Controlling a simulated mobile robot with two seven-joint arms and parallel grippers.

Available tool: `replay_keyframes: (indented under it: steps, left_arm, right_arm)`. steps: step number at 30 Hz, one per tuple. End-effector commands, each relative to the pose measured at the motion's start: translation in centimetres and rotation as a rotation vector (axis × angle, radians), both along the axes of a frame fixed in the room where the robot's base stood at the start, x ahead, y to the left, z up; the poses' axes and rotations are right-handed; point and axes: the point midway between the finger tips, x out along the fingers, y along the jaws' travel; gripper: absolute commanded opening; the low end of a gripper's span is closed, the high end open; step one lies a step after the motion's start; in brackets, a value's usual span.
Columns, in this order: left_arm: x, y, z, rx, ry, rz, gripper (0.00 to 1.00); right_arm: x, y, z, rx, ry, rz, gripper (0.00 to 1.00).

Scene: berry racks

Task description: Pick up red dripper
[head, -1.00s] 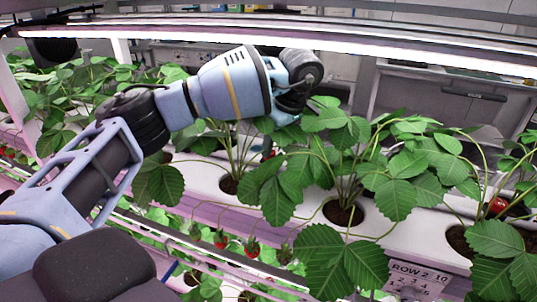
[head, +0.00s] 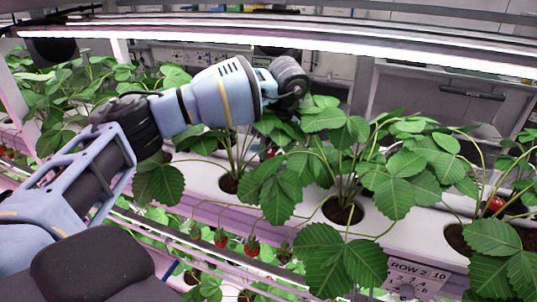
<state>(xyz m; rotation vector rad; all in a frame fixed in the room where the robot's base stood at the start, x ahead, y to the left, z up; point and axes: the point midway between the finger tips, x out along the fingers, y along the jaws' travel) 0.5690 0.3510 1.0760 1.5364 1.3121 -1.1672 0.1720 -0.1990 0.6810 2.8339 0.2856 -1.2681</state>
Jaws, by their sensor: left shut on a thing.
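My left gripper (head: 290,108) is at the top of the strawberry plants in the middle of the head view. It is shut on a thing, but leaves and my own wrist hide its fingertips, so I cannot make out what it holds. I cannot pick out a red dripper for certain. A small red spot (head: 270,153) shows among the stems below the gripper, partly covered by leaves. Another red object (head: 497,203) sits among the stems at the right; it may be a berry. My right gripper is not in view.
Leafy strawberry plants (head: 392,196) stand in round holes of a white gutter (head: 300,205). Red strawberries (head: 221,238) hang on a lower level. A row sign (head: 418,276) is at the lower right. A bright light bar (head: 330,44) runs above the plants.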

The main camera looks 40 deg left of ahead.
Motion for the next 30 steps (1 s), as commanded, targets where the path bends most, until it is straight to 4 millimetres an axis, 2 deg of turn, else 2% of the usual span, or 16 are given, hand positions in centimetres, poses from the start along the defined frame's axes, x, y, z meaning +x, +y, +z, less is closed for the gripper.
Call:
replay_keyframes:
  steps: [14, 22, 30]
  left_arm:
    - [0.0, 0.0, 0.6, 0.0, -0.001, 0.0, 0.06]
    - [0.1, 0.0, 3.7, 0.0, -0.001, 0.0, 0.06]
    - [-3.6, -0.8, 3.6, 0.0, 0.0, -0.003, 0.06]
  right_arm:
    - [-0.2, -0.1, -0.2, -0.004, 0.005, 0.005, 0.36]
    - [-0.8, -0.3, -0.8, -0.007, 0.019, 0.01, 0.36]
    - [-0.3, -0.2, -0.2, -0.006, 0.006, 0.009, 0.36]
